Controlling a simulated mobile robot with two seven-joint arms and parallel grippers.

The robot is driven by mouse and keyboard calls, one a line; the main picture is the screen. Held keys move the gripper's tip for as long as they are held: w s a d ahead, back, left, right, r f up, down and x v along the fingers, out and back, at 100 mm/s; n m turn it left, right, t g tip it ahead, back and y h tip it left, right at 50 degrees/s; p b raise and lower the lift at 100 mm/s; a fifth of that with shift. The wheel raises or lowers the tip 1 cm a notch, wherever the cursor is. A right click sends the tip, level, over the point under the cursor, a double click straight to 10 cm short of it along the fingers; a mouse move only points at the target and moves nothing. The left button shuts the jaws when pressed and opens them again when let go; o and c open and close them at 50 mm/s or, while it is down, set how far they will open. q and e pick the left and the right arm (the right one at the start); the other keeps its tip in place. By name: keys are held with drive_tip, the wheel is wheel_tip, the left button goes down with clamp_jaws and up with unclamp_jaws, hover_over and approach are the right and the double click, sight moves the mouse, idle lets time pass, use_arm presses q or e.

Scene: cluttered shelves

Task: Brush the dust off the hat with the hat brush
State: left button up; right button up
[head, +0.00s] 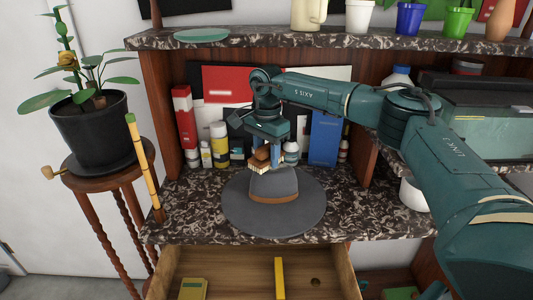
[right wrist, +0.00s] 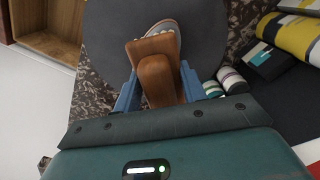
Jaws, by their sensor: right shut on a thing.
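A grey wide-brimmed hat (head: 274,212) with a brown band lies on the dark marble shelf. My right gripper (head: 277,160) is above the back of its crown, shut on a wooden hat brush (head: 259,160) with pale bristles. The bristles are at the top of the crown; I cannot tell whether they touch it. In the right wrist view the brown brush (right wrist: 156,70) is between the blue fingers of the gripper (right wrist: 156,92), with the hat's grey brim (right wrist: 105,45) beyond it. Dust on the hat cannot be made out. My left gripper is out of view.
Bottles and cans, including a yellow can (head: 219,145) and a red box (head: 185,118), stand behind the hat, with a blue book (head: 325,138) to the right. An open wooden drawer (head: 235,262) juts out below. A potted plant (head: 90,128) stands left. An upper shelf (head: 240,41) overhangs the back.

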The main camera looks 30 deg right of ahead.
drive_tip(key=shift+f+b, duration=0.3)
drive_tip(key=shift+f, duration=0.3)
idle(0.3)
